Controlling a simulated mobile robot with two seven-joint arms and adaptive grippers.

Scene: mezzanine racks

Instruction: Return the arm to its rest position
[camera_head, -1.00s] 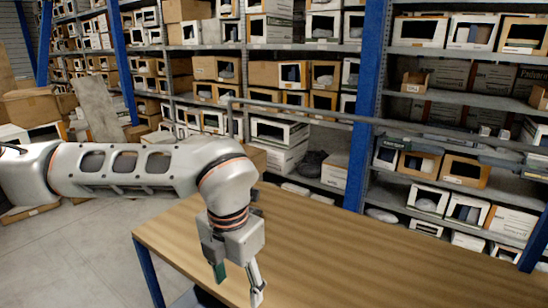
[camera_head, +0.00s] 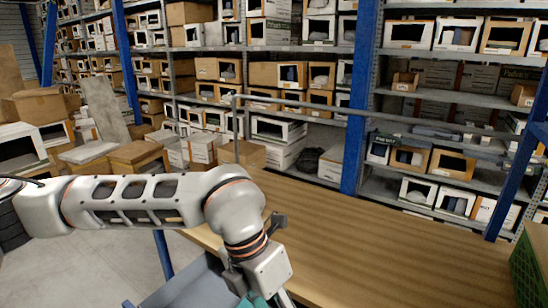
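My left arm (camera_head: 140,200) comes in from the left, its forearm roughly level across the lower left of the head view. Its wrist bends down near the left edge of the wooden table (camera_head: 390,245). My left gripper (camera_head: 266,299) points downward at the bottom edge of the picture. My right gripper is out of view.
A grey-blue bin (camera_head: 185,288) lies below and left of the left gripper. A green crate (camera_head: 529,268) stands at the right edge. The visible tabletop is bare. Behind it are racks with blue posts (camera_head: 357,110) and many boxes. Cartons (camera_head: 138,158) stand at left.

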